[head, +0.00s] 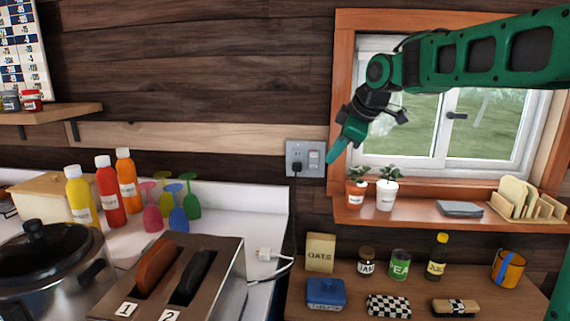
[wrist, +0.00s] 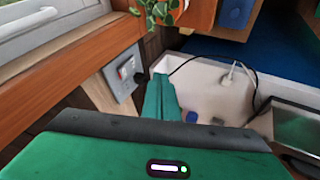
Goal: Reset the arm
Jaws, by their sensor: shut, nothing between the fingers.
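My green arm reaches in from the upper right of the head view, in front of the window. My gripper (head: 333,158) points down and to the left, with its tip beside the wall switch and outlet plate (head: 306,158). Its fingers are shut and hold nothing. In the wrist view the green gripper finger (wrist: 160,105) stands near the same plate (wrist: 124,77). I cannot tell whether the tip touches the plate.
The windowsill (head: 440,215) holds two potted plants (head: 357,193), a grey slab and a rack. Below, a shelf (head: 350,290) holds jars and boxes. A toaster (head: 170,280), pot (head: 40,270), bottles (head: 110,195) and colored glasses (head: 180,215) crowd the left. A cord (head: 295,220) hangs from the outlet.

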